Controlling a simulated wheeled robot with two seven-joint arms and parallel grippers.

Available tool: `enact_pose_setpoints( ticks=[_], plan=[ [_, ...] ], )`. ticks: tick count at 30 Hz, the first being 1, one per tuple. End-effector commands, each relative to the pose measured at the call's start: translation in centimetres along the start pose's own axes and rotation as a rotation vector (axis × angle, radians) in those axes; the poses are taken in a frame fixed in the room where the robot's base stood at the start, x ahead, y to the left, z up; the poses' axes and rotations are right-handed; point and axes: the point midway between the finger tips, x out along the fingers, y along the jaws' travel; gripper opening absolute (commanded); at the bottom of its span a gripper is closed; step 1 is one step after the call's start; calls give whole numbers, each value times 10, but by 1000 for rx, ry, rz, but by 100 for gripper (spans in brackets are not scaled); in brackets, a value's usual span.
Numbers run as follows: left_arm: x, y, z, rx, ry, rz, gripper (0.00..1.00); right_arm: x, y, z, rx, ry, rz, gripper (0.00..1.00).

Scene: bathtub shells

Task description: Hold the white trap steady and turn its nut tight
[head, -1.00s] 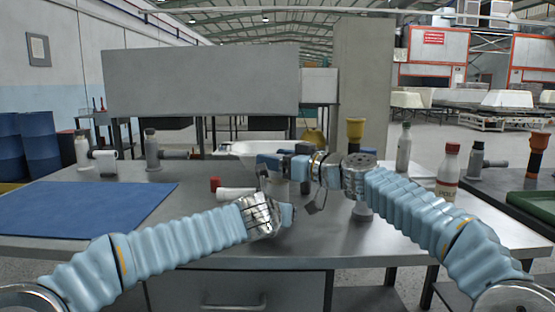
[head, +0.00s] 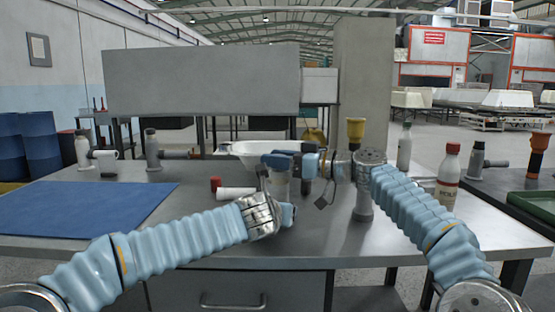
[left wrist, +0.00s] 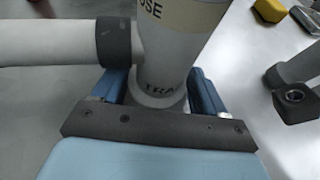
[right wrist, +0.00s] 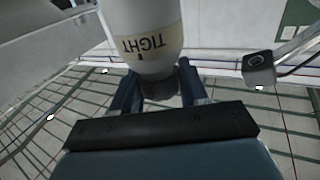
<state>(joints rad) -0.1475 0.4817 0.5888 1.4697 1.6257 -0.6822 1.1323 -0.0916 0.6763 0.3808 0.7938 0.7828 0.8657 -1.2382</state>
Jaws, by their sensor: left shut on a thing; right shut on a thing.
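The white trap (head: 281,187) stands upright above the metal bench. My left gripper (head: 286,211) is shut around its lower body, marked TRAP in the left wrist view (left wrist: 165,72). A side pipe (left wrist: 45,45) with a dark collar (left wrist: 118,42) runs left from it there. My right gripper (head: 274,160) is shut at the trap's top, directly above the left one. The right fingers hide much of the nut.
A blue mat (head: 90,208) covers the bench's left side. A red cap-like piece (head: 215,184) lies left of the trap. A grey stand (head: 363,203) is close to my right wrist, and a red-capped bottle (head: 448,175) stands farther right. The bench front is clear.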

Motion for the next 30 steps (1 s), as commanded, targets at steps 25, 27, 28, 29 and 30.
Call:
enact_pose_setpoints(
  ticks=[25, 27, 28, 29, 30],
  plan=[
    [0, 0, 0, 0, 0, 1, 31, -12, 1, 0, 1, 0, -2, 65],
    [0, 0, 0, 0, 0, 1, 31, -24, 1, -1, 0, 0, 0, 65],
    [0, 0, 0, 0, 0, 1, 31, -31, 2, 0, 1, -1, 1, 65],
    [0, 0, 0, 0, 0, 1, 31, -38, 2, 0, 1, -1, 1, 65],
    [0, 0, 0, 0, 0, 1, 31, -47, 2, 0, 0, -1, 1, 65]
  ],
)
